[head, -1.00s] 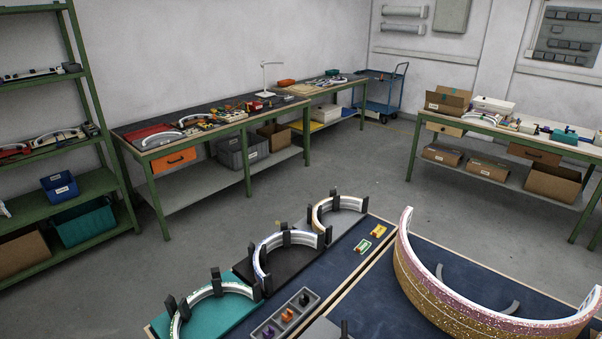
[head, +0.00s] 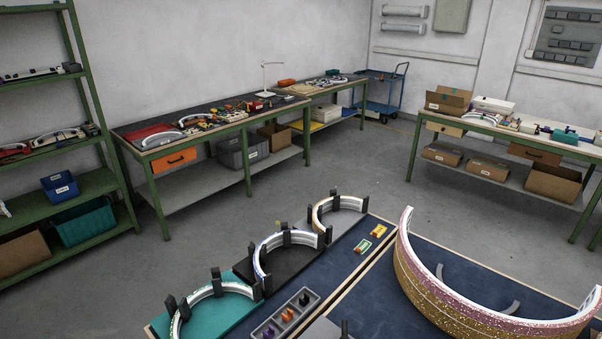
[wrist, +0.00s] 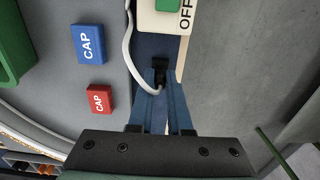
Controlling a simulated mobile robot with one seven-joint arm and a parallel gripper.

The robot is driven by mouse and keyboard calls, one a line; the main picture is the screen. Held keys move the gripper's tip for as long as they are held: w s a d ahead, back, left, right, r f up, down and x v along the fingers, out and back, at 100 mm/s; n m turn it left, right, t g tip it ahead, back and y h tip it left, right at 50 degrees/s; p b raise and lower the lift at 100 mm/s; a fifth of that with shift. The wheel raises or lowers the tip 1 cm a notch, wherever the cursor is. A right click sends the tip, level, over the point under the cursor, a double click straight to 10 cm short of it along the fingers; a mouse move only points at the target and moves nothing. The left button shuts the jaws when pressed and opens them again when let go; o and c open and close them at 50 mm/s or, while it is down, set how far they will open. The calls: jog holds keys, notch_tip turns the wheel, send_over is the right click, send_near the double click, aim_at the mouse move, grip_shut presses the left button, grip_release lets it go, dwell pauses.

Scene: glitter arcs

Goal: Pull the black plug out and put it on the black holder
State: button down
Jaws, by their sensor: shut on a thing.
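My gripper (wrist: 160,83) shows only in the wrist view, with its blue fingers closed on a small black plug (wrist: 160,65). A white cable (wrist: 128,50) curves down to the plug from the upper left. The plug is just below a white box (wrist: 167,24) marked OFF with a green part on it. I cannot tell whether the plug is still seated. The black holder is not clearly identifiable in either view, and the gripper is not in the head view.
A blue block (wrist: 88,44) and a red block (wrist: 98,100), both marked CAP, lie left of the cable. A green bin-like thing (wrist: 14,50) is at the far left. In the head view, a large glittery arc (head: 450,300) stands on the dark blue bench.

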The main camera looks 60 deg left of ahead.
jog(key=shift+f, duration=0.15)
jog(key=c, duration=0.8)
grip_release()
jog(key=shift+o, duration=0.2)
notch_tip(320, 180, up, 13)
dwell(0.5)
